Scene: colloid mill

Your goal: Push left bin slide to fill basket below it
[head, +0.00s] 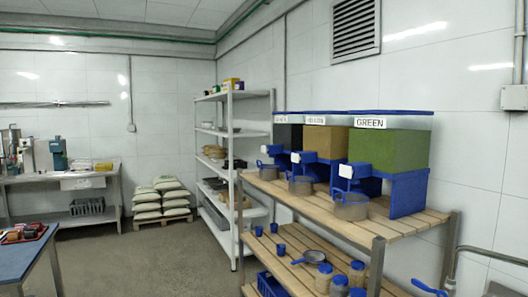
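Three bins with blue lids stand in a row on the upper wooden shelf of a rack. The left bin (289,136) is dark, the middle bin (322,140) is tan, and the right bin (388,152) is green and labelled GREEN. The left bin's blue slide (270,150) with a pale front juts out at the lower front. A grey metal basket (268,172) sits on the shelf below it. Similar baskets stand below the middle slide (300,185) and the right slide (350,206). I cannot make out the baskets' contents. Neither gripper is in view.
The wooden rack (300,208) has a lower shelf with blue cups, a pan (310,257) and blue-lidded jars (324,278). A white shelving unit (232,180) stands beyond it. A blue-topped table (22,256) is at lower left. Open floor (150,255) lies between.

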